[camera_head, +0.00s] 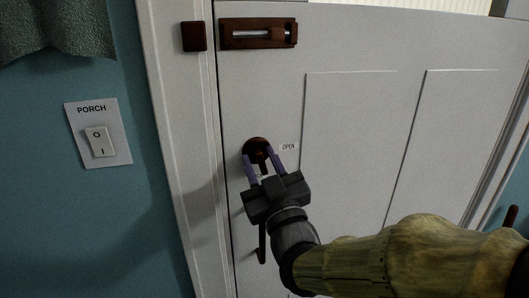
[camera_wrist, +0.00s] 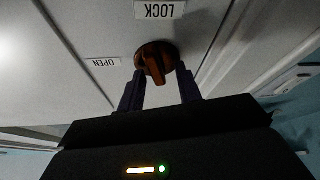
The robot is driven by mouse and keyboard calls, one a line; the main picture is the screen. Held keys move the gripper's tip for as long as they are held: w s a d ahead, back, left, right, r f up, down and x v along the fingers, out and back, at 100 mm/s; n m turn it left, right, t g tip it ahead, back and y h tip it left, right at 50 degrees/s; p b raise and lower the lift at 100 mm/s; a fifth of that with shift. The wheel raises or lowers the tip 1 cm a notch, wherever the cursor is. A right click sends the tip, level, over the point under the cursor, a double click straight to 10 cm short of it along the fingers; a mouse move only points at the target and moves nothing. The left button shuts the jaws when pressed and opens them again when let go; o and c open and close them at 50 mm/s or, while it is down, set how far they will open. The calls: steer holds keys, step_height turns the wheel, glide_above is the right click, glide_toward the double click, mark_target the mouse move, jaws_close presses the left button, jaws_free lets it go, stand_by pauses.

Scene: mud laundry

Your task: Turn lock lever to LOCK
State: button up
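The lock lever (camera_head: 257,146) is a reddish-brown turn piece on a round base on the white door. It also shows in the wrist view (camera_wrist: 154,66). An OPEN label (camera_head: 288,146) sits to its right in the head view and also shows in the wrist view (camera_wrist: 103,62). A LOCK label (camera_wrist: 160,10) shows upside down in the wrist view; my gripper hides it in the head view. My gripper (camera_head: 259,156) is open, its two purple fingers apart on either side of the lever. Whether either finger touches the lever, I cannot tell.
A brown slide bolt (camera_head: 258,33) is higher on the door, with a brown block (camera_head: 194,36) on the frame. A dark door handle (camera_head: 262,243) hangs below my gripper. A PORCH light switch (camera_head: 99,141) is on the blue wall at left.

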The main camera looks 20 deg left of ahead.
steer(key=shift+w, duration=0.15)
steer(key=shift+c, duration=0.6)
steer(key=shift+d, duration=0.15)
jaws_close()
steer(key=shift+s+f+b, duration=0.1)
steer(key=shift+s+b, duration=0.1)
steer(key=shift+b, duration=0.1)
steer(key=m+t+h+b, duration=0.1)
steer(key=m+b, duration=0.1)
steer(key=shift+f+b, duration=0.2)
steer(key=shift+b, duration=0.15)
steer(key=shift+m+t+h+b, duration=0.3)
steer(key=shift+m+b, duration=0.6)
steer(key=shift+r+m+h, duration=0.2)
steer(key=shift+m+h, duration=0.1)
steer(key=shift+m, duration=0.2)
